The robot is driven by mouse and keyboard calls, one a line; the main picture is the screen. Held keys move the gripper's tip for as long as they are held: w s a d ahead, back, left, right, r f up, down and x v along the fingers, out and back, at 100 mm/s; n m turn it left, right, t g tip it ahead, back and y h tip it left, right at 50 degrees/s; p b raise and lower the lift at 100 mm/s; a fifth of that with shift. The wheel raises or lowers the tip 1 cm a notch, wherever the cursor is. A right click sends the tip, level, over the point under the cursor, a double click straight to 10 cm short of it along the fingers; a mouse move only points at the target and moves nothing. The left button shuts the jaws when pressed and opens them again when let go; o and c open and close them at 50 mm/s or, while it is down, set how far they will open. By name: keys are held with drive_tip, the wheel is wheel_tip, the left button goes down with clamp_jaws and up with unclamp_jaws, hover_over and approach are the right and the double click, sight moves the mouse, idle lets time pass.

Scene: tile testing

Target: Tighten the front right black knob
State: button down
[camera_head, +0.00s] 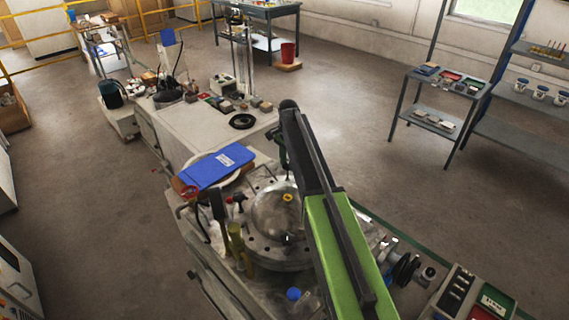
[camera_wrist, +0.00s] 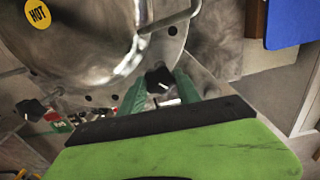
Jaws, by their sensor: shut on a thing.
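A black star-shaped knob (camera_wrist: 158,79) shows in the wrist view at the rim of a round metal vessel. My gripper (camera_wrist: 160,84) has its two green fingers on either side of this knob and is shut on it. In the head view my gripper (camera_head: 281,150) is partly hidden behind my arm, and the held knob cannot be made out. A second black knob (camera_wrist: 30,109) sits at the rim to the left in the wrist view. The metal vessel (camera_head: 272,215) has a domed lid with a yellow label, which reads HOT in the wrist view (camera_wrist: 38,14).
A blue binder (camera_head: 217,167) lies behind the vessel on the bench. Upright yellowish cylinders (camera_head: 236,240) stand left of the vessel. A black ring (camera_head: 242,121) lies farther back on the bench. Shelves (camera_head: 440,88) stand to the right, with open floor between.

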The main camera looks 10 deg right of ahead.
drive_tip(key=shift+s+d, duration=0.1)
drive_tip(key=shift+s, duration=0.05)
drive_tip(key=c, duration=0.9)
unclamp_jaws()
drive_tip(key=shift+r, duration=0.1)
drive_tip(key=shift+o, duration=0.2)
wheel_tip(320, 180, up, 17)
drive_tip(key=p, duration=1.7)
drive_tip(key=shift+r, duration=0.2)
drive_tip(key=shift+f, duration=0.1)
